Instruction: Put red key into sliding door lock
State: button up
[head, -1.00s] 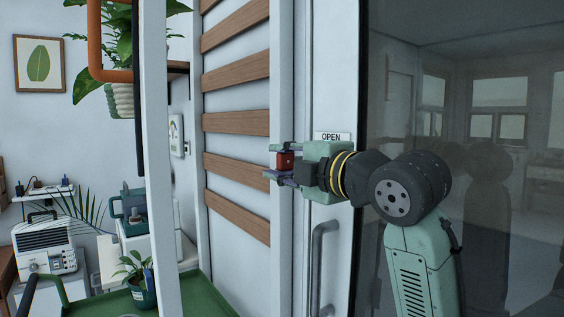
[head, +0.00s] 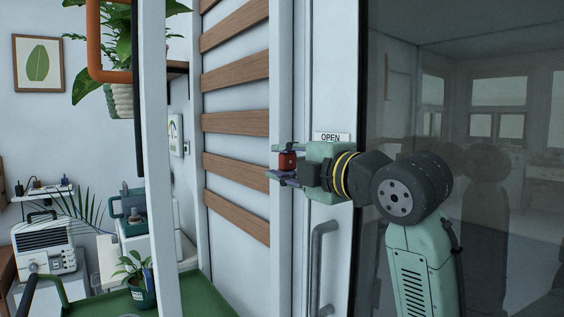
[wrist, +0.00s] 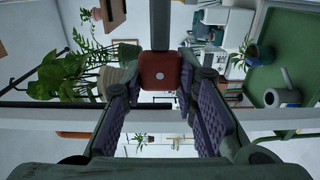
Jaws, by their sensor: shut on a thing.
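My gripper (head: 285,163) is shut on the red key (head: 288,160) and holds it in the air in front of the white door frame, left of the OPEN sign. In the wrist view the red key (wrist: 160,70) sits between the purple-padded fingertips, its red block with a small white dot facing the camera. The sliding door (head: 480,180) is a dark glass panel with a white frame and a grey vertical handle (head: 318,262) below my gripper. I cannot make out the lock in either view.
A white post (head: 158,150) stands at the left, near a hanging plant (head: 110,45). A wall with wooden slats (head: 235,123) is just left of my gripper. A green table (head: 205,295) with a potted plant (head: 138,285) is at lower left.

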jog(key=shift+w+d+p, duration=0.3)
jog(key=shift+w+d, duration=0.25)
jog(key=shift+d, duration=0.25)
jog(key=shift+w+d+p, duration=0.25)
jog(key=shift+w+d, duration=0.3)
jog(key=shift+d, duration=0.2)
jog(key=o, duration=1.1)
jog(key=v, duration=1.2)
